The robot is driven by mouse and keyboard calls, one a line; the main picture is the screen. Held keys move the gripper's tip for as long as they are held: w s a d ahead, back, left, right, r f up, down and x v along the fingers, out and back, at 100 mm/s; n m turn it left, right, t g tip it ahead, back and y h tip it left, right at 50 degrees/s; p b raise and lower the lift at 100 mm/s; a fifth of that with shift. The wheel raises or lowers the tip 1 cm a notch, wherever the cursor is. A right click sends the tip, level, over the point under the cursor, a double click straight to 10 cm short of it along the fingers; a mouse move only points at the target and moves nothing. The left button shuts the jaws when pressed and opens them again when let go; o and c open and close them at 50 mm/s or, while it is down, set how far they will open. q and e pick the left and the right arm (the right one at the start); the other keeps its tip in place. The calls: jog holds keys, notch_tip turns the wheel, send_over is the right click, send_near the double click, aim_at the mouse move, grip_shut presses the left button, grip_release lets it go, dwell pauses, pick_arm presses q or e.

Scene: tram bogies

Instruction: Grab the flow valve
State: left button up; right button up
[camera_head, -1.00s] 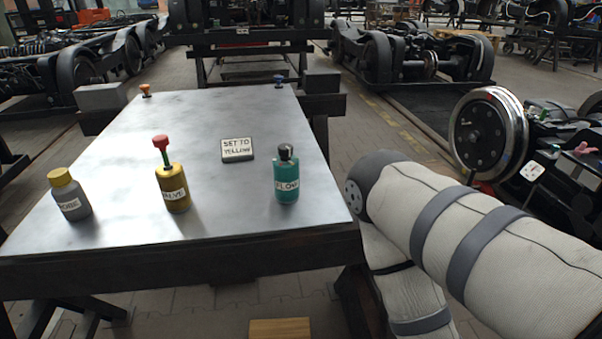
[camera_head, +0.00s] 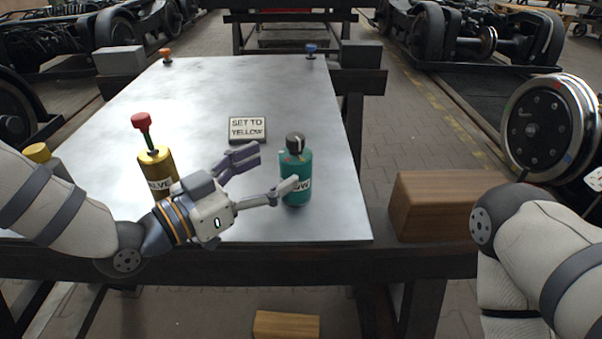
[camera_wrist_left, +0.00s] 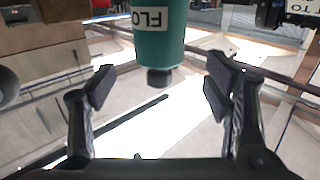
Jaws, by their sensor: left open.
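The flow valve (camera_head: 296,165) is a teal cylinder with a black knob and a white label, upright near the table's front right. My left gripper (camera_head: 268,172) is open just left of it, fingers pointing at it. In the head view one finger overlaps the front of the valve and hides part of its label. In the left wrist view the valve (camera_wrist_left: 159,45) lies beyond the open fingertips (camera_wrist_left: 160,88), roughly centred between them and not gripped. Whether a finger touches it I cannot tell. My right gripper is out of view.
A yellow valve with a red top (camera_head: 157,165) stands behind my left wrist. A "SET TO YELLOW" sign (camera_head: 247,129) stands behind the gripper. A wooden block (camera_head: 440,205) sits right of the table.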

aim_at(282, 160)
pick_arm(q)
jog(key=x, duration=0.6)
jog(key=shift+w+d+r, duration=0.1)
jog(key=shift+d+r, duration=0.05)
jog(key=shift+r, duration=0.05)
jog(key=c, duration=1.3)
